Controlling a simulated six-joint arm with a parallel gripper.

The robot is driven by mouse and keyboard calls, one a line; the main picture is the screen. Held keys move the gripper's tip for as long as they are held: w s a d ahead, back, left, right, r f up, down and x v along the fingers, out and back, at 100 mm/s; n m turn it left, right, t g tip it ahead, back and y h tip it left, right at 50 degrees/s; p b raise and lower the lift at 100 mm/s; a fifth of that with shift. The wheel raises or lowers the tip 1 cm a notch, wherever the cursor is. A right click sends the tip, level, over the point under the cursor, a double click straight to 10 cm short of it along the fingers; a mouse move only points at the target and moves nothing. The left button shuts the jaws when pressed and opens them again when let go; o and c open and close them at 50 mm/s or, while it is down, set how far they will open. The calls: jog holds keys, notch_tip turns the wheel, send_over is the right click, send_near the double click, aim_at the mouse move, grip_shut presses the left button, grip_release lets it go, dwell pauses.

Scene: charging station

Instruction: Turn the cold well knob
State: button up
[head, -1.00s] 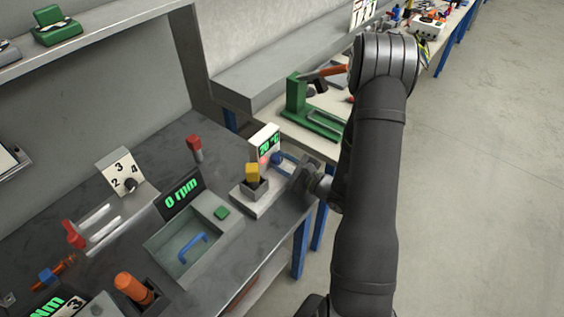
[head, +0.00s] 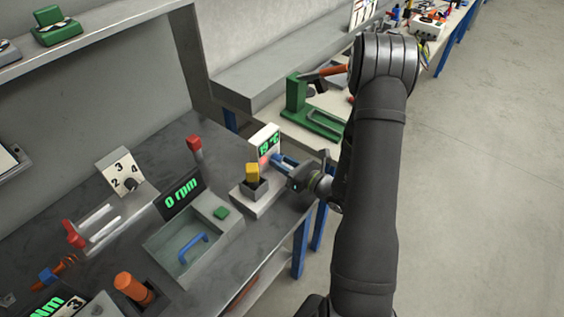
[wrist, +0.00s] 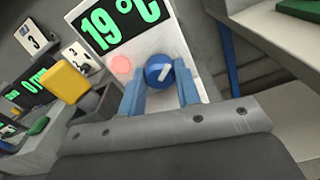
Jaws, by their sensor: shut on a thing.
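The cold well is a white unit (head: 264,201) near the right end of the dark bench, with a display reading 19 °C (wrist: 118,25). Its blue round knob (wrist: 159,71) with a white mark sits on the front face beside a glowing red light (wrist: 122,64). My gripper (wrist: 160,86) has its two blue fingers on either side of the knob, shut on it. In the head view my gripper (head: 283,164) reaches in from the right, and the knob is largely hidden there between the fingers.
A yellow block (head: 252,172) stands in the unit's socket, close to the left of my gripper. A grey box with a blue handle (head: 193,246) and a 0 rpm display (head: 181,194) are further left. A green stand (head: 297,108) is on the bench behind.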

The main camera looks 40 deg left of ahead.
jog(key=shift+m, duration=1.9)
jog(key=o, duration=1)
jog(key=d, duration=1.7)
jog(key=shift+d, duration=0.25)
jog(key=a, duration=1.6)
jog(key=shift+a, duration=0.2)
